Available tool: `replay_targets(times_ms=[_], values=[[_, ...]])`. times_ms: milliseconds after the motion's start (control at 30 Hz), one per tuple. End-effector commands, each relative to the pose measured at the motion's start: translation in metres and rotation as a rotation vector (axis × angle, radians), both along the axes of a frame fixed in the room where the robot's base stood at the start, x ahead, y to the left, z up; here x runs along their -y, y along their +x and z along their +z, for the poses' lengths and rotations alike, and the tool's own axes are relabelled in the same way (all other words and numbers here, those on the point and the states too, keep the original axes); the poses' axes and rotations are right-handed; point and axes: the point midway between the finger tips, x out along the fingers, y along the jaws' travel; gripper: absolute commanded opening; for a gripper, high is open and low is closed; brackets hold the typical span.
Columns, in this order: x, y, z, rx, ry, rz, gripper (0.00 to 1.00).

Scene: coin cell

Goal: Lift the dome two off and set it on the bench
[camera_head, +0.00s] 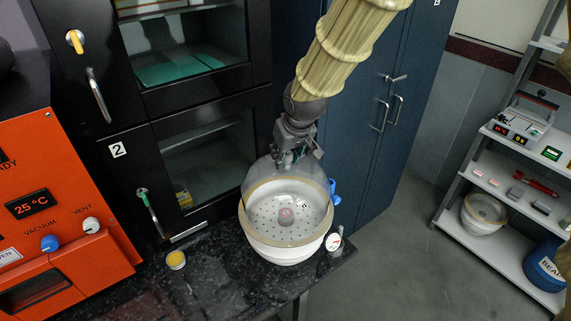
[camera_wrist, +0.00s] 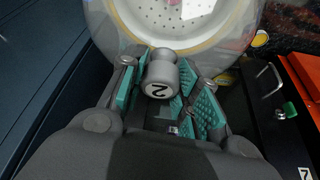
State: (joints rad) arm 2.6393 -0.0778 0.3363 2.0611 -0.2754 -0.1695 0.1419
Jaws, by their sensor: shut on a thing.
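The clear glass dome two (camera_head: 262,176) stands over a white round desiccator base (camera_head: 284,252) on the bench's right end. My gripper (camera_head: 297,158) is above it, pointing down, shut on the dome's knob. In the wrist view the grey knob (camera_wrist: 160,72), marked "2", sits between the teal pads of my gripper (camera_wrist: 163,92), with the glass spreading out beyond. A perforated white plate with a small pink piece (camera_head: 286,216) shows through the glass. I cannot tell whether the dome's rim touches the base.
The dark speckled bench (camera_head: 215,285) has free room left and in front of the base. A small yellow-filled dish (camera_head: 176,259) lies there, and a round gauge (camera_head: 334,242) sits beside the base. An orange oven (camera_head: 60,220) stands left; cabinets stand behind; a shelf rack (camera_head: 495,205) is right.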

Motion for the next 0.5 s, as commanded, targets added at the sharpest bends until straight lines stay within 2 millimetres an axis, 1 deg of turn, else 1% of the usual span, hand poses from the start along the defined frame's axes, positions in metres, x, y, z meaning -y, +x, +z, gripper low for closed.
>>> replay_targets(times_ms=[367, 500], values=[[0.0, 0.002, 0.025, 0.005, 0.003, -0.001, 0.0], [-0.001, -0.001, 0.034, 0.004, 0.001, 0.001, 0.0]])
